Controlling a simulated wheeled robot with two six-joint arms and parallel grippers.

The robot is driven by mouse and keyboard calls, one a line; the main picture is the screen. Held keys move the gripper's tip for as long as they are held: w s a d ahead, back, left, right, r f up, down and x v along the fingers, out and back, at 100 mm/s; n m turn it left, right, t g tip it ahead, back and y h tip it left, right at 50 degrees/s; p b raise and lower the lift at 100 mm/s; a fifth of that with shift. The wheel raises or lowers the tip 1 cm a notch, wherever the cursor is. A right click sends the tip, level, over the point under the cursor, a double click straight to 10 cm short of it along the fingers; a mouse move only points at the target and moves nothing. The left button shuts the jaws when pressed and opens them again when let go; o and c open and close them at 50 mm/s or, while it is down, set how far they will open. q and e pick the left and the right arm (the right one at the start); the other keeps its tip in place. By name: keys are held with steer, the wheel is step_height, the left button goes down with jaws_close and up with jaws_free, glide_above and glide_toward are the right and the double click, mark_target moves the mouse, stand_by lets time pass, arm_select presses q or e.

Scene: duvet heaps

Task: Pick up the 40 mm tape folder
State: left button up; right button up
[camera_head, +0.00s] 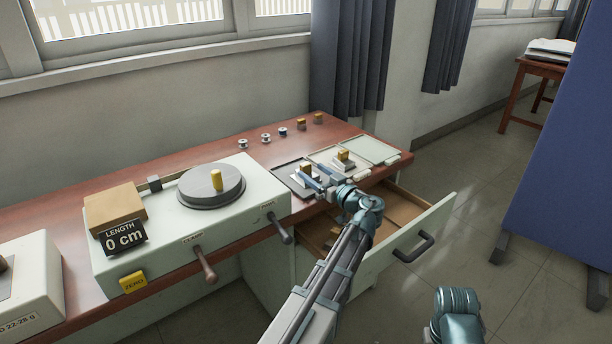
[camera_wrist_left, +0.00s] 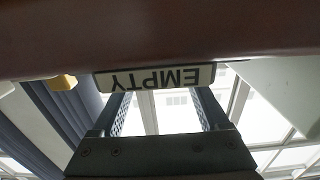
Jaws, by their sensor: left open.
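I cannot read a size on either, so I cannot tell which is 40 mm. My left gripper (camera_head: 317,178) is open and low at the table's front edge, close beside the nearer folder. In the left wrist view its two fingers (camera_wrist_left: 163,108) are apart, with a label reading EMPTY (camera_wrist_left: 155,78) beyond them and nothing visibly held. My right gripper is out of view.
A pale machine (camera_head: 130,255) with a round turntable (camera_head: 211,187) and a "0 cm" sign (camera_head: 123,237) stands left. Several small spools (camera_head: 266,137) line the back. A pale green tray (camera_head: 371,151) looks empty. An open drawer (camera_head: 425,235) juts out below my left arm.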

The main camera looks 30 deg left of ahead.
mark_target(308, 169)
arm_select(q)
steer(key=x, duration=0.4)
steer(key=shift+s, duration=0.1)
steer(key=shift+d, duration=0.1)
jaws_close()
